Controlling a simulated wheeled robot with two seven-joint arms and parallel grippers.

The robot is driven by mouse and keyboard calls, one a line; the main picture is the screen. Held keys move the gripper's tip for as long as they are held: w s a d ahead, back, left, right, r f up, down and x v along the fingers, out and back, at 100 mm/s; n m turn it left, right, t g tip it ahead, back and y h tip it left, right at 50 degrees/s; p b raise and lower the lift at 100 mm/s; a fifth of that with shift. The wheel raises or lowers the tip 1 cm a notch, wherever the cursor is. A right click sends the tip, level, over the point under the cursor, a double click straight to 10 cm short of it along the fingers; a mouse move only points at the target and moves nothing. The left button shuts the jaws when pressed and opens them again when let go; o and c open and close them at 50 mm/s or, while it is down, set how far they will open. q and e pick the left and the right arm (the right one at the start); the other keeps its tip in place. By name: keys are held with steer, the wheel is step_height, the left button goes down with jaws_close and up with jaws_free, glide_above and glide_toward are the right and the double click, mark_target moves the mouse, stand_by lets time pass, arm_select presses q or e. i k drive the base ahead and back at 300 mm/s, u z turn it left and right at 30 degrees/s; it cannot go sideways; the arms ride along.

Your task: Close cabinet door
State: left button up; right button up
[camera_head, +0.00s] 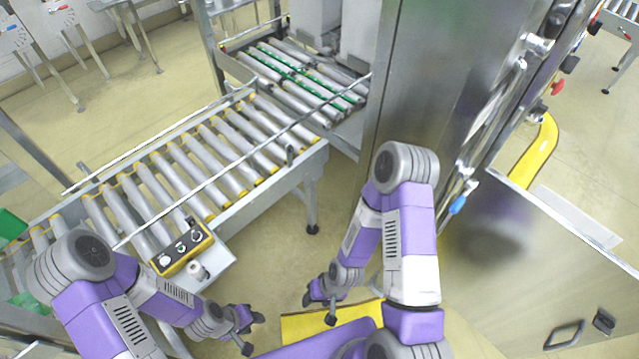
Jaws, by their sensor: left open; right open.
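The tall steel cabinet (425,75) stands at the top centre-right. Its metal door (540,265) stands open at the lower right, swung out from the cabinet, and shows a blurred reflection of purple. A dark handle (565,334) is on the door near the bottom edge of the view. My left gripper (249,331) is open and empty at the bottom, left of the door and apart from it. My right gripper (320,308) is open and empty above the floor, also left of the door and not touching it.
A roller conveyor (185,165) runs along the left, with a yellow control box (180,250) at its near end. A blue-tipped lever (458,204) sticks out at the cabinet's edge. Yellow floor marking (305,328) lies below the grippers. Clear floor lies between conveyor and cabinet.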

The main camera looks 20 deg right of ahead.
mark_target(532, 284)
steer(key=z, duration=1.3)
steer(key=k, duration=0.55)
steer(key=z, duration=1)
steer(key=i, duration=0.95)
